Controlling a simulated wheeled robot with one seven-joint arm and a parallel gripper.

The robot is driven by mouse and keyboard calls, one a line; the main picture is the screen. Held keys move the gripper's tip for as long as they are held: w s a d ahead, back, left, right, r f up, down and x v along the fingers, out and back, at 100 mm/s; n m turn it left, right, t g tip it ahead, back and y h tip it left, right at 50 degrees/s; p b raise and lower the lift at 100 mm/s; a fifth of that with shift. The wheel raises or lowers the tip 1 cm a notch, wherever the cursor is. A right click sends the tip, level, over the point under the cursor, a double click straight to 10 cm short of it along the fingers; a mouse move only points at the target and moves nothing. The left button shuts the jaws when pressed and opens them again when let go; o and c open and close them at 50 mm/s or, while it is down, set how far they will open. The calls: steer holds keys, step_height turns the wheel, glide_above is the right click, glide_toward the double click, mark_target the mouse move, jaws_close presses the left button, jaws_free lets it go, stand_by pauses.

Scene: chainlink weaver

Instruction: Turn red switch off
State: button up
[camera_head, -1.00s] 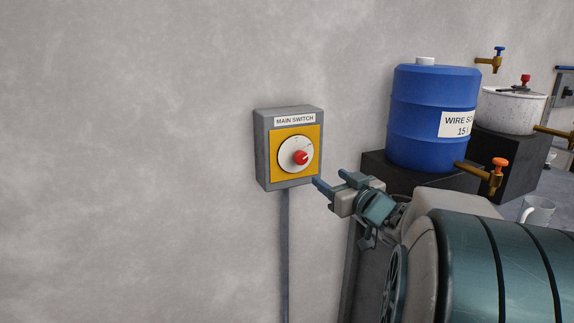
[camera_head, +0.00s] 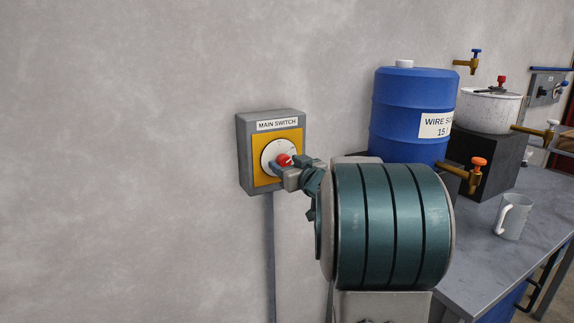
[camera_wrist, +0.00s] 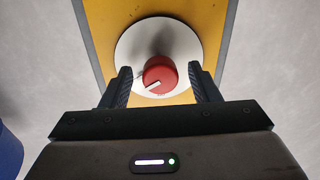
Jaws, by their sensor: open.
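The red switch (camera_head: 284,160) is a round knob on a white dial (camera_head: 268,151), set on a yellow plate in a grey box labelled MAIN SWITCH (camera_head: 243,160) on the wall. In the wrist view the red knob (camera_wrist: 159,75) has a white pointer mark aimed toward the lower left. My gripper (camera_wrist: 162,85) is open, with one finger on each side of the knob. Gaps show between the fingers and the knob in the wrist view. In the head view my gripper (camera_head: 283,170) covers the lower right of the dial.
A blue barrel (camera_head: 400,110) with an orange-handled tap stands to the right. A white pot (camera_head: 490,110) sits on a dark block behind it. A mug (camera_head: 513,215) stands on the grey counter (camera_head: 480,255). The wall left of the box is bare.

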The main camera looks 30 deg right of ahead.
steer(key=c, duration=1)
steer(key=shift+n, duration=0.3)
steer(key=n+b, duration=0.3)
steer(key=n, duration=0.2)
steer(key=n+b, duration=0.3)
steer(key=n, duration=0.3)
steer(key=shift+r, duration=0.1)
steer(key=o, duration=1)
